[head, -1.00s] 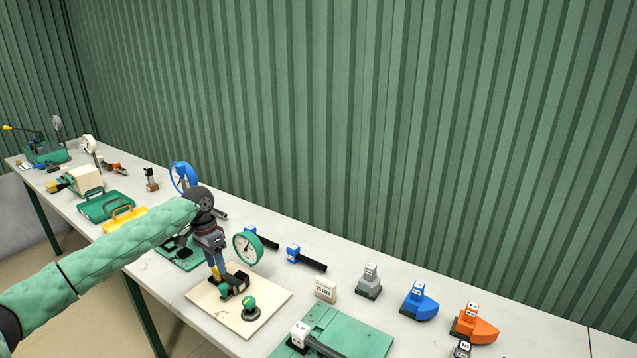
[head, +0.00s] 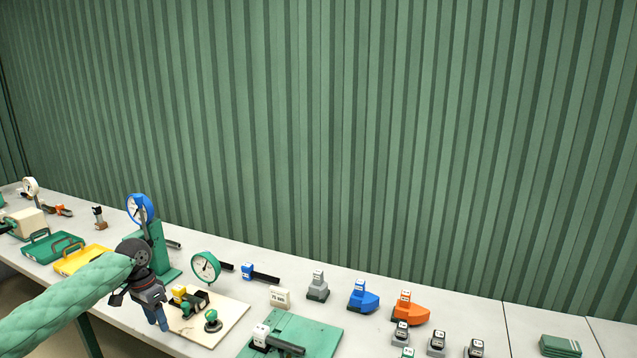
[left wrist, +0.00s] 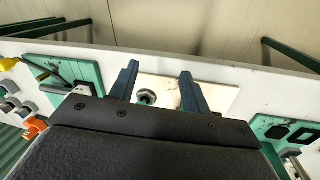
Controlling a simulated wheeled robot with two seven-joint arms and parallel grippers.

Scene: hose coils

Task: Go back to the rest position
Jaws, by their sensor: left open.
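My left gripper (head: 160,324) hangs at the front edge of the long table, beside the left side of a pale board (head: 228,322). Its arm in a quilted green sleeve comes in from the lower left. In the left wrist view its two blue fingers (left wrist: 158,76) stand apart with nothing between them. The pale board (left wrist: 222,95) and a knob (left wrist: 146,97) on it show beyond the fingers. In the head view the board bears a green-topped knob (head: 212,316) and a black and yellow fixture (head: 186,298). My right gripper is in neither view.
A green-rimmed dial gauge (head: 206,267) and a blue gauge (head: 140,208) stand behind the gripper. A yellow tray (head: 80,261) lies left of it. A green plate (head: 310,335) and blue (head: 362,297) and orange (head: 411,308) blocks lie to the right. A green corrugated wall rises behind.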

